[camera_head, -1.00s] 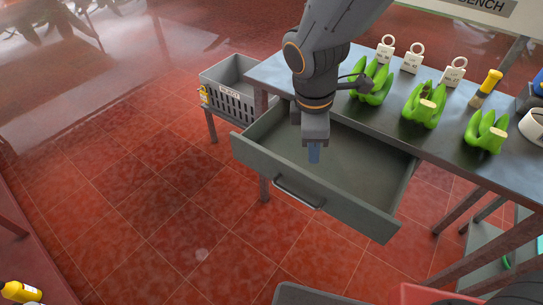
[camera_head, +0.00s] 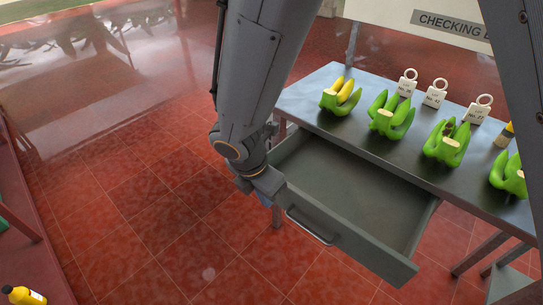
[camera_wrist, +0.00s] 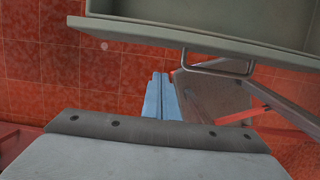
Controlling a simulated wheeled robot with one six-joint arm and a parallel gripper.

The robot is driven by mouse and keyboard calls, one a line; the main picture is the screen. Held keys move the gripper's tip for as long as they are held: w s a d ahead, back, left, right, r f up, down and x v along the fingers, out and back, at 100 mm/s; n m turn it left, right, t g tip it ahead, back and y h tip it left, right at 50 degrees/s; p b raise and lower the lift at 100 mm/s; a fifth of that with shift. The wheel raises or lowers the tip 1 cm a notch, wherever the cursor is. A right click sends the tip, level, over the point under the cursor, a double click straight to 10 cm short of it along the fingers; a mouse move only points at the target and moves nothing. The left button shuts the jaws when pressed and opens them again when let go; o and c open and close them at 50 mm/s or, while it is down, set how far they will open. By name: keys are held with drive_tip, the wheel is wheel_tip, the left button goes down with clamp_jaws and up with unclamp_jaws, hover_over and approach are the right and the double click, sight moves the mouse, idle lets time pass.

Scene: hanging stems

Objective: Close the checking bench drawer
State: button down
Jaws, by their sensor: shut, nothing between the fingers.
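The checking bench (camera_head: 345,118) has its grey drawer (camera_head: 365,195) pulled well out, and the drawer looks empty. A dark bar handle (camera_head: 312,228) sits on the drawer front; it also shows in the wrist view (camera_wrist: 215,69). My gripper (camera_head: 265,200) points down outside the drawer, in front of its left part, left of the handle. In the wrist view my gripper's blue fingers (camera_wrist: 162,98) are together and empty, beside the handle, with the drawer front (camera_wrist: 185,40) above them in the picture. I cannot tell whether the gripper touches the front.
Several banana bunches stand on the bench, one with yellow fruit (camera_head: 341,97), others green (camera_head: 391,117). White ringed tags (camera_head: 435,93) stand behind them. A yellow bottle (camera_head: 24,296) is at the lower left. The red tiled floor (camera_head: 150,220) before the drawer is largely clear.

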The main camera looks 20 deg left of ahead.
drive_tip(key=shift+w+d+f+p, duration=0.2)
drive_tip(key=shift+w+d+f, duration=0.1)
drive_tip(key=shift+w+f, duration=0.35)
drive_tip(key=shift+w+d+f+p, duration=0.15)
drive_tip(key=shift+w+d+f, duration=0.2)
drive_tip(key=shift+w, duration=0.45)
drive_tip(key=shift+w+d+f+p, duration=0.25)
drive_tip(key=shift+w+f, duration=0.35)
drive_tip(key=shift+w, duration=0.15)
